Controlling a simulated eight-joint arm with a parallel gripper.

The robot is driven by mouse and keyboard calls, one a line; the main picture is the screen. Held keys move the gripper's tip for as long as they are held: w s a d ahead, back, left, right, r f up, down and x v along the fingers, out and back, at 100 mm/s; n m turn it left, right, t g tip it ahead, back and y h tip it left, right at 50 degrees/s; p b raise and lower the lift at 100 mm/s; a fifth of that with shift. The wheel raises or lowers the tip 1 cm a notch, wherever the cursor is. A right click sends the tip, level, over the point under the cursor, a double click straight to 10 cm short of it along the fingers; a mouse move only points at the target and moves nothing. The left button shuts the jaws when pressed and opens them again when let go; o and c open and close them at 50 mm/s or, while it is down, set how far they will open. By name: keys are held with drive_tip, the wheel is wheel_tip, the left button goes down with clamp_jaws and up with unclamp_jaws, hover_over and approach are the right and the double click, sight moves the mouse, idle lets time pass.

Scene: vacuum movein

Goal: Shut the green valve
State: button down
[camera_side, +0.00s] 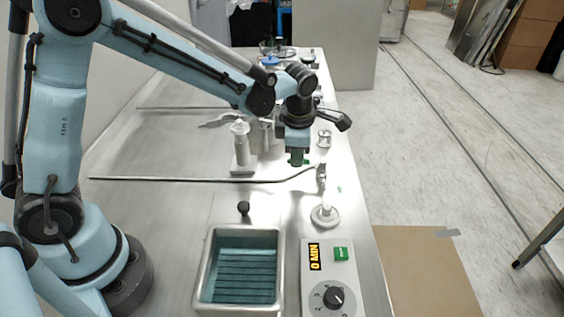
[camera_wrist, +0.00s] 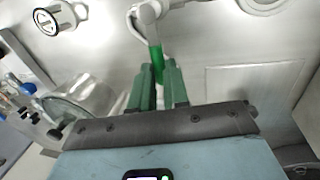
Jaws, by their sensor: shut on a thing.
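The green valve handle (camera_wrist: 156,57) shows in the wrist view, hanging below a white fitting (camera_wrist: 149,12). My gripper (camera_wrist: 162,68) has its two green fingers on either side of the handle and is shut on it. The fingers hide the handle's lower end. In the side view my gripper (camera_side: 297,160) points down over the right part of the metal bench, behind the white round-based post. The valve is mostly hidden there by my gripper, and its angle is hard to tell.
A white post with a round base (camera_side: 325,216) stands at the bench's right, with a thin hose (camera_side: 220,180) running left. A basin (camera_side: 203,270) and a control box (camera_side: 317,277) are in front. A white fixture (camera_side: 241,150) stands left of my gripper. Open bench lies left.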

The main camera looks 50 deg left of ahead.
drive_tip(key=shift+s+d+n, duration=0.1)
drive_tip(key=shift+d+n, duration=0.05)
drive_tip(key=shift+n, duration=0.25)
drive_tip(key=c, duration=1.1)
unclamp_jaws()
wheel_tip(320, 180, up, 12)
drive_tip(key=s+d, duration=0.1)
drive_tip(key=shift+s+d, duration=0.35)
drive_tip(key=s+a+f+m+t, duration=0.1)
drive_tip(key=s+m, duration=0.3)
drive_tip(key=m, duration=0.5)
drive_tip(key=s+a+f+m+t+h, duration=0.1)
drive_tip(key=s+a+m+t, duration=0.1)
drive_tip(key=m, duration=0.7)
drive_tip(key=s+a+f+m+t, duration=0.1)
drive_tip(key=s+a+m+t, duration=0.1)
drive_tip(key=s+m, duration=0.4)
drive_tip(key=a+m, duration=0.1)
drive_tip(key=m, duration=0.2)
drive_tip(key=shift+s+t, duration=0.25)
drive_tip(key=shift+t, duration=0.05)
